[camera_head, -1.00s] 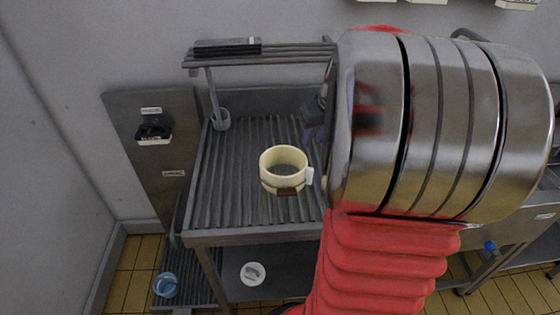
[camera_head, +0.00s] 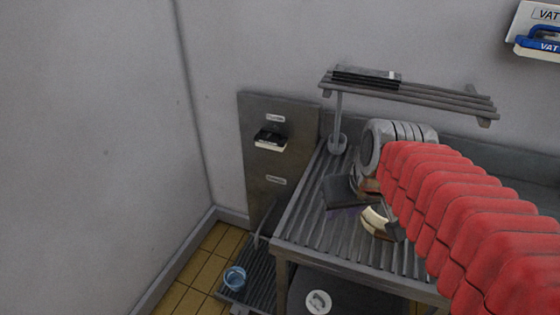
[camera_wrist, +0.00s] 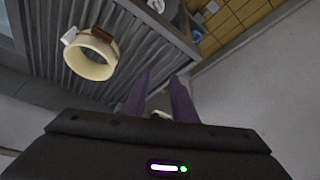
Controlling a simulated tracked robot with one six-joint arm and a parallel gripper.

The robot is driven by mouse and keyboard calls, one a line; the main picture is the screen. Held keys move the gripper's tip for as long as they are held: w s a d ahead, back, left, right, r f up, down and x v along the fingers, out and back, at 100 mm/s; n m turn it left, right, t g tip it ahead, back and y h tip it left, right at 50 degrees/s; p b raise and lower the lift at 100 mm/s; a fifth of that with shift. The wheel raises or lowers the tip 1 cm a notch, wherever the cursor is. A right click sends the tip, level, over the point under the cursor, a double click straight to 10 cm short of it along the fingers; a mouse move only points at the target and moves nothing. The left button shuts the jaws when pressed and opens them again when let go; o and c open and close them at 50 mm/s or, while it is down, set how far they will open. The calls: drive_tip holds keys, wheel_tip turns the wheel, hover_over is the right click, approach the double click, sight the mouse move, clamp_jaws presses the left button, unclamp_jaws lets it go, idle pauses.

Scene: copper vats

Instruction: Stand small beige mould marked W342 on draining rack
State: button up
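A beige ring-shaped mould (camera_head: 374,219) rests on the grooved steel draining surface (camera_head: 320,240), partly hidden by my red-sleeved arm. In the wrist view the mould (camera_wrist: 90,66) is at upper left, with a white tag and a brown tag on its side. No marking on it is legible. My gripper (camera_head: 343,211), dark with purple fingers, is over the surface to the left of the mould in the head view. In the wrist view the fingers of my gripper (camera_wrist: 161,77) are apart and the mould is outside them. A small pale patch between the fingers is unclear.
A slatted wall shelf (camera_head: 410,92) with a dark block hangs above. A steel panel (camera_head: 257,190) with a black-and-white holder stands at left. A blue round item (camera_head: 235,278) is on a low rack. A white round item (camera_head: 318,302) lies below the draining surface.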

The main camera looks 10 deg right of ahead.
drive_tip(key=s+a+f+n, duration=0.1)
drive_tip(key=s+a, duration=0.5)
drive_tip(key=a, duration=0.1)
drive_tip(key=shift+s+y, duration=0.15)
drive_tip(key=shift+y, duration=0.15)
drive_tip(key=shift+a+f, duration=0.1)
idle(0.5)
